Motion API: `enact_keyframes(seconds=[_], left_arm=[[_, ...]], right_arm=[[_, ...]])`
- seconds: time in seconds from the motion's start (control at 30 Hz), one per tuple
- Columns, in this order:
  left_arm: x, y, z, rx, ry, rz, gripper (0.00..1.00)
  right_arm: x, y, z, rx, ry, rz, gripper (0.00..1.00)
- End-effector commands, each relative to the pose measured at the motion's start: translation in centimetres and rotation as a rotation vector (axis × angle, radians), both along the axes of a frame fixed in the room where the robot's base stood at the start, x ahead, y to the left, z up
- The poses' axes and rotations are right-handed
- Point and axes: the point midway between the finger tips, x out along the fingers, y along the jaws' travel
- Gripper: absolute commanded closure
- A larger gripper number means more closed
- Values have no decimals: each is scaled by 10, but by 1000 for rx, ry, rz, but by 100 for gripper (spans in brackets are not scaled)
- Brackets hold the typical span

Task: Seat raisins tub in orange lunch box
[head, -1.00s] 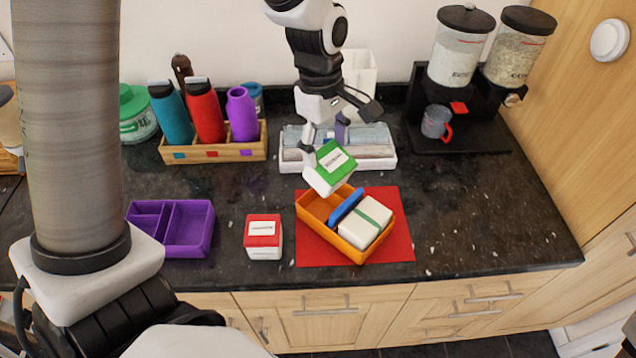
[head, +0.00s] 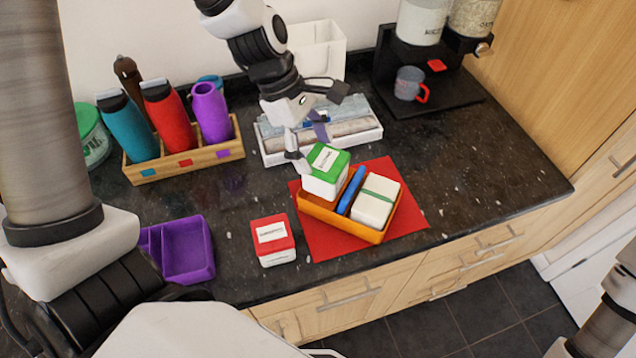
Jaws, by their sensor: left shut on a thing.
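A white tub with a green lid (head: 326,172) stands roughly upright at the left compartment of the orange lunch box (head: 345,228). Its label is too small to read surely; I take it as the raisins tub. Its lower part is hidden behind the box's front wall, so I cannot tell whether it touches the floor. My left gripper (head: 308,150) comes down from above and behind and is shut on this tub. My right gripper is not in view.
The box sits on a red mat (head: 408,213). A red-lidded tub (head: 273,240) and a purple tray (head: 190,250) stand left of it. Behind are a bottle rack (head: 190,161) and a white tray (head: 372,138). The counter right of the mat is clear.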

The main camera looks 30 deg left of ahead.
Motion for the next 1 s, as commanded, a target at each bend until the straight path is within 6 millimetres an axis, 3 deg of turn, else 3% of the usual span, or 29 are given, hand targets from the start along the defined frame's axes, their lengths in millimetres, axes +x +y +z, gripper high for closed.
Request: enact_keyframes(seconds=[0.03,0.33,0.73,0.77,0.8,1.0], left_arm=[[-1,0,-14,-1,5,2,96],[0,0,-65,1,2,0,96],[0,1,-73,1,-1,0,96],[0,1,-71,1,-1,0,19],[0,1,-71,1,-1,0,5],[0,1,-71,1,-1,-1,5]], right_arm=[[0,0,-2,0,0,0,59],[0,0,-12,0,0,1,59],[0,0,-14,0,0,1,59],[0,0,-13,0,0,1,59],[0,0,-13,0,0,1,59],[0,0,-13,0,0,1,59]])
